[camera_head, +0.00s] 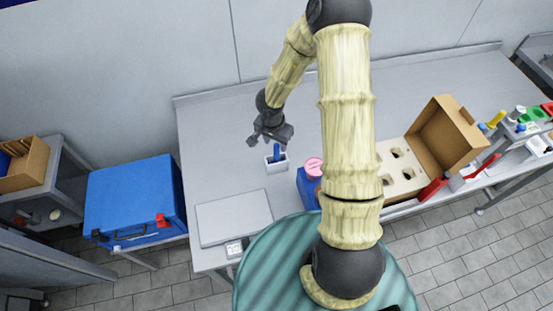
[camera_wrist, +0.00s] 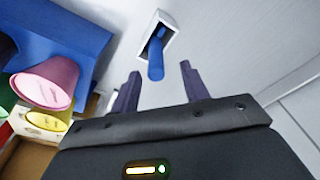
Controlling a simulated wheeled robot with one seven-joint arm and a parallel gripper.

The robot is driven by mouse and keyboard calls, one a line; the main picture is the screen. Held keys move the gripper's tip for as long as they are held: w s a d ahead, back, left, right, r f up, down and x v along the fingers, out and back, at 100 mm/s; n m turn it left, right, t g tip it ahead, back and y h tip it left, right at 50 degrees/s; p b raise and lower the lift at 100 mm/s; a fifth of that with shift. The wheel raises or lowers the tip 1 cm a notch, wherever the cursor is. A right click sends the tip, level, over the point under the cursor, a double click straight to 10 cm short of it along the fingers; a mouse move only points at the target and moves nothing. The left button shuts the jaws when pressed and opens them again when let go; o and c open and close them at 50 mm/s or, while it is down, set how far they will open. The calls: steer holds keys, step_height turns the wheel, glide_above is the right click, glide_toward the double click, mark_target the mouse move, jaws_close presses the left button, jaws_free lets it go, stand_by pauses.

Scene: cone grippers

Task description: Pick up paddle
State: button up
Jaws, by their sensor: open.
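The paddle appears to be the blue handle (camera_head: 277,152) standing upright in a small white holder (camera_head: 276,165) on the grey table. In the wrist view the blue handle (camera_wrist: 156,62) sticks up out of the white holder (camera_wrist: 170,28), and its lower part is hidden inside. My gripper (camera_head: 268,142) is above and just behind the holder. In the wrist view my open gripper (camera_wrist: 157,85) has its two dark fingers on either side of the handle's end in the picture, with nothing held; whether the handle lies between them in depth I cannot tell.
A blue block with a pink-topped cup (camera_head: 313,166) stands right of the holder. An open cardboard box (camera_head: 440,135) is farther right. A flat grey panel (camera_head: 234,217) lies front left. A blue cooler box (camera_head: 133,197) stands left of the table. The table's back left is clear.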

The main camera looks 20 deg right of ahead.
mark_target(277, 150)
step_height(277, 150, down, 4)
steer(key=shift+s+d+f+b, duration=0.1)
steer(key=shift+s+d+b, duration=0.05)
steer(key=shift+b, duration=0.4)
steer(key=shift+d+f, duration=0.1)
steer(key=shift+f, duration=0.4)
jaws_close()
